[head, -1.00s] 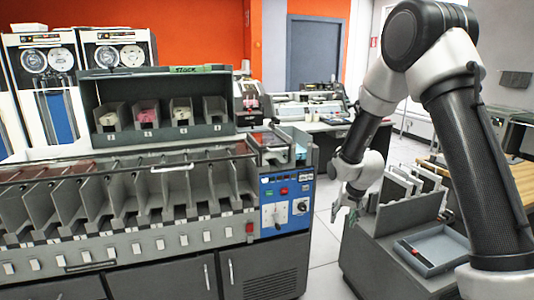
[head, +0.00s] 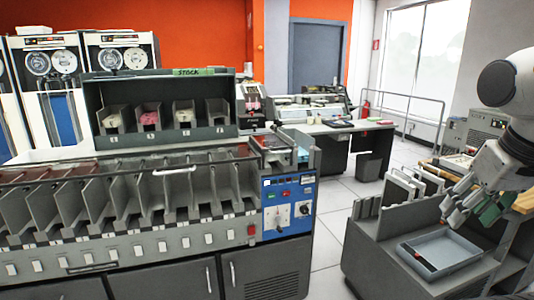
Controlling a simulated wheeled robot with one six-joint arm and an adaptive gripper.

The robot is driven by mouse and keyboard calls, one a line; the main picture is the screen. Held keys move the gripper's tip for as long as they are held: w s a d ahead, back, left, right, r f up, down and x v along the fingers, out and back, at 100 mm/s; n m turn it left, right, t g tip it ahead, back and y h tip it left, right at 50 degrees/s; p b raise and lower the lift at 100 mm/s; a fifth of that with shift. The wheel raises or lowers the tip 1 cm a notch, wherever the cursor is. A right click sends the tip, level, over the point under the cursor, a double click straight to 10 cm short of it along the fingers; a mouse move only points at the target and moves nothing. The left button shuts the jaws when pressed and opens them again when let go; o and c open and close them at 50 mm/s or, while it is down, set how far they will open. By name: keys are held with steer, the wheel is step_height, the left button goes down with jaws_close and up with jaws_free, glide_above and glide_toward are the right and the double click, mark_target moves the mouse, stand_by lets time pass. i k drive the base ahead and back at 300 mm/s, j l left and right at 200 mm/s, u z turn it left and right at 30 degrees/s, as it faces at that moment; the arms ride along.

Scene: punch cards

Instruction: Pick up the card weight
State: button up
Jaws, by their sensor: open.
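I cannot pick out the card weight for certain. A reddish-brown piece (head: 275,143) sits in the card hopper at the right end of the sorting machine (head: 290,210), too small to identify. My gripper (head: 468,209) is open at the right of the head view, above the grey cart (head: 385,235) and beside its upright dividers. I see nothing held between its fingers, though the arm hides part of that area.
A blue-grey tray (head: 455,250) with a small dark and red item lies on the cart. A stock rack (head: 160,137) with several bins stands on the machine. Clear floor (head: 335,210) separates the machine and cart. A desk (head: 340,127) stands behind.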

mark_target(255, 132)
steer(key=i+u, duration=0.15)
steer(key=i, duration=0.35)
steer(key=i+u, duration=0.15)
steer(key=i, duration=0.4)
steer(key=i+l+u, duration=0.15)
steer(key=i, duration=0.35)
steer(key=i+l+u, duration=0.15)
steer(key=i, duration=0.35)
